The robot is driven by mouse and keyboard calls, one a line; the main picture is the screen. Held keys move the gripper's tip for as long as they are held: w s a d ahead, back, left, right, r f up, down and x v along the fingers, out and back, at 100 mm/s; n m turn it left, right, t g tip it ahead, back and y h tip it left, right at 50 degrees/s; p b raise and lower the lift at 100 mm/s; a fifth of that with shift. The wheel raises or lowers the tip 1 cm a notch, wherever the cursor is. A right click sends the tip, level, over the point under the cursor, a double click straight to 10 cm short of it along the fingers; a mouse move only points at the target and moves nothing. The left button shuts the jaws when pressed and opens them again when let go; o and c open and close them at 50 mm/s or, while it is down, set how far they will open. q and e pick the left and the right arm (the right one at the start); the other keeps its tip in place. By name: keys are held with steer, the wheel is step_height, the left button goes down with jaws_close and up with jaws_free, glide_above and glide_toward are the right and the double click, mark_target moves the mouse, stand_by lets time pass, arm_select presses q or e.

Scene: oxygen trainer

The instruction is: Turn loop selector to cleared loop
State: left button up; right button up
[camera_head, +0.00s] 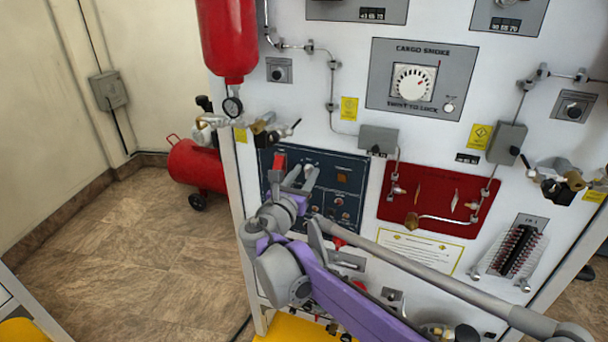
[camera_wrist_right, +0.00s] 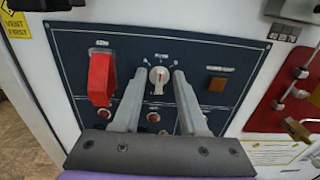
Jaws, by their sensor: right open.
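The loop selector (camera_wrist_right: 159,77) is a light round knob with a pointer on a dark blue panel (camera_wrist_right: 222,55). In the right wrist view its pointer handle hangs roughly downward, and its small labels are too blurred to read. My right gripper (camera_wrist_right: 155,88) is open, its two fingers pointing at the panel on either side of the knob. I cannot tell whether they touch it. In the head view the right gripper (camera_head: 300,177) is in front of the blue panel (camera_head: 345,165), near the knob (camera_head: 309,168). My left gripper is not in view.
A red guarded switch (camera_wrist_right: 101,78) stands out just left of the fingers. An amber square (camera_wrist_right: 217,84) is to the right, and several red buttons sit below. A red panel with a pipe (camera_head: 430,200) and a cargo smoke dial (camera_head: 413,83) are on the board.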

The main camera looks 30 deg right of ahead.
steer(key=shift+c, duration=0.2)
jaws_close()
stand_by(0.3)
steer(key=m+p, duration=0.1)
steer(key=m, duration=0.3)
steer(key=shift+s+p, duration=0.1)
steer(key=shift+p, duration=0.25)
steer(key=shift+s+d+f+m+p, duration=0.1)
steer(key=shift+m+p, duration=0.25)
steer(key=shift+m, duration=0.85)
steer(key=shift+d+m+p, duration=0.1)
steer(key=shift+m+p, duration=0.25)
steer(key=shift+m, duration=0.85)
steer(key=shift+o, duration=0.2)
jaws_free()
